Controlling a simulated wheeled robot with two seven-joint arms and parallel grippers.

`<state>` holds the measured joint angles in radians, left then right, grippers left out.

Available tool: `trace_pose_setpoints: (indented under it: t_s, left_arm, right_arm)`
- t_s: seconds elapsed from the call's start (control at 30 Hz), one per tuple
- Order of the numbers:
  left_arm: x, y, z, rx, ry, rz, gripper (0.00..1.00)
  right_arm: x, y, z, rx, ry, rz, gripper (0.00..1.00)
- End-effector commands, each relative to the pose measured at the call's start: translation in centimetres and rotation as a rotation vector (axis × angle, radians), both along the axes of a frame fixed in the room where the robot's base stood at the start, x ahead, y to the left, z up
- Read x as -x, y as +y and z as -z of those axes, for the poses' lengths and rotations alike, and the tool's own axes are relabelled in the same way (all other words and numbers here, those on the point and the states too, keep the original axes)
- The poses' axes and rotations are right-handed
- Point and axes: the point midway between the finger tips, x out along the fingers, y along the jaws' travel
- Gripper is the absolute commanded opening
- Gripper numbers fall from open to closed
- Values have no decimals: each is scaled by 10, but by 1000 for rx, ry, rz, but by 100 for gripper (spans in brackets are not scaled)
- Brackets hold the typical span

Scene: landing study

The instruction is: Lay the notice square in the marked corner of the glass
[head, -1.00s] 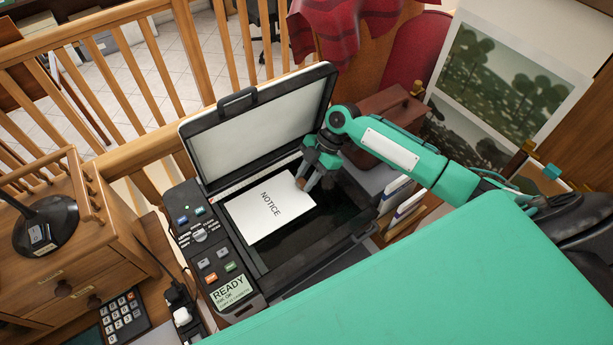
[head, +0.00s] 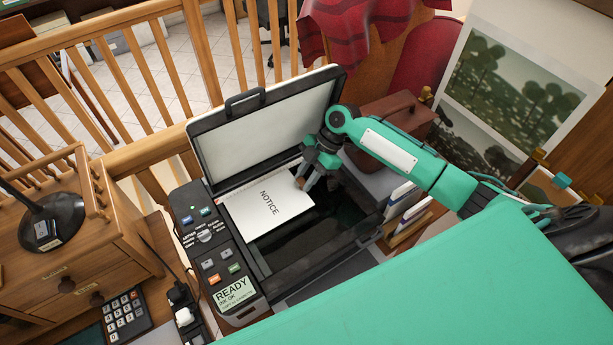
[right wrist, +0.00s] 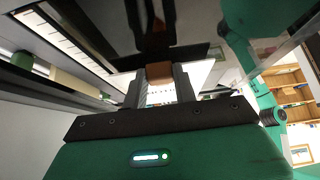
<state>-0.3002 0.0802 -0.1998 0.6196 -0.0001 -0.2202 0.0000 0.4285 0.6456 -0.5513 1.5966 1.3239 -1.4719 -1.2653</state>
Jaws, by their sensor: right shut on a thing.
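The notice (head: 262,218) is a white sheet with the word NOTICE on it. It lies over the back-left part of the dark copier glass (head: 303,232), near the control panel and the pale scale strip (head: 232,187) along the hinge side. Its edges look roughly in line with the glass frame; I cannot tell whether it rests flat on the glass. My right gripper (head: 304,183) is shut on the notice's right edge near the back. The corner mark cannot be made out. My left gripper is not in view.
The copier lid (head: 265,130) stands open behind the glass. The control panel (head: 212,245) is on the left. A brown case (head: 395,115) and upright folders (head: 400,200) stand to the right. A wooden railing (head: 110,65) is behind; a desk lamp (head: 48,222) is at left.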

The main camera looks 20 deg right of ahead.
Motion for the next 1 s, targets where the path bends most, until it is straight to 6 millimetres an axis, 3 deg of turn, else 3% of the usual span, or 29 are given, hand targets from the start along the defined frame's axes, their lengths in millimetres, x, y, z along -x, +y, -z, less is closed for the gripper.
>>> trace_pose_setpoints:
  t_s: [0.17, 0.2, 0.33, 0.53, 0.6, 1.0]
  left_arm:
    - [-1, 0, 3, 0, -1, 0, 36]
    - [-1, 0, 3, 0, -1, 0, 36]
    - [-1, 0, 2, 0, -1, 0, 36]
    - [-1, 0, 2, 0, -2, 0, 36]
    - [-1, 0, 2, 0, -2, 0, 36]
    - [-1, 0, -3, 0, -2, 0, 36]
  right_arm:
    - [0, 0, 4, 0, -1, 1, 0]
    - [0, 0, 5, 0, -1, 1, 30]
    - [0, 0, 4, 0, -1, 1, 54]
    - [0, 0, 4, 0, -1, 1, 54]
    - [0, 0, 4, 0, -1, 1, 64]
    - [0, 0, -3, 0, -1, 1, 64]
